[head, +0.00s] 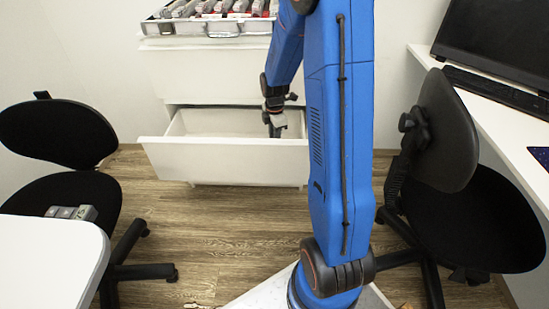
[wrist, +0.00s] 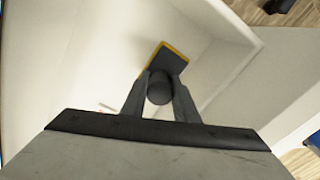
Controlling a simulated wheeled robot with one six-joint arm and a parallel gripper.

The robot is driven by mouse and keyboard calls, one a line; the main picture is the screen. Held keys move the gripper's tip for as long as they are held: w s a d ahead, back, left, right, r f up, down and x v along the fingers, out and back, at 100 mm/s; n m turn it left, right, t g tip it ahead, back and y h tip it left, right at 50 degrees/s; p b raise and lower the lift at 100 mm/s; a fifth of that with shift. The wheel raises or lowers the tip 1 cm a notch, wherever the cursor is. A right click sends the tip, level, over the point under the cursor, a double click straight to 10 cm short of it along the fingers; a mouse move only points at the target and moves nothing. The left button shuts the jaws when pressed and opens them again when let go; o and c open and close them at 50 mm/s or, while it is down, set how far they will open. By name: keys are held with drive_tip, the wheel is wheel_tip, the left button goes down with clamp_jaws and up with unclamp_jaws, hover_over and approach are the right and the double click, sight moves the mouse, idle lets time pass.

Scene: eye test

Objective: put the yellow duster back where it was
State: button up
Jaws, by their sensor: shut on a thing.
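My gripper (head: 274,122) reaches down into the open white drawer (head: 225,160) of the cabinet in the head view. In the wrist view my gripper (wrist: 160,84) is shut on the yellow duster (wrist: 168,60), a dark pad with a yellow edge. A dark round part of it shows between the fingers. The duster is inside the drawer's walls, over the pale drawer floor (wrist: 110,50). I cannot tell whether it touches the floor. In the head view the duster is hidden or too small to make out.
A metal-edged case (head: 205,27) with several items stands on the cabinet. A black chair (head: 60,135) with a small grey object (head: 72,212) on its seat is left; another black chair (head: 470,215) is right. A white desk (head: 490,125) and white table (head: 45,260) flank the floor.

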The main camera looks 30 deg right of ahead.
wheel_tip(320, 180, down, 7)
drive_tip(key=shift+f, duration=0.15)
idle(0.4)
drive_tip(key=o, duration=1.1)
wheel_tip(320, 180, up, 12)
drive_tip(key=shift+r, duration=0.1)
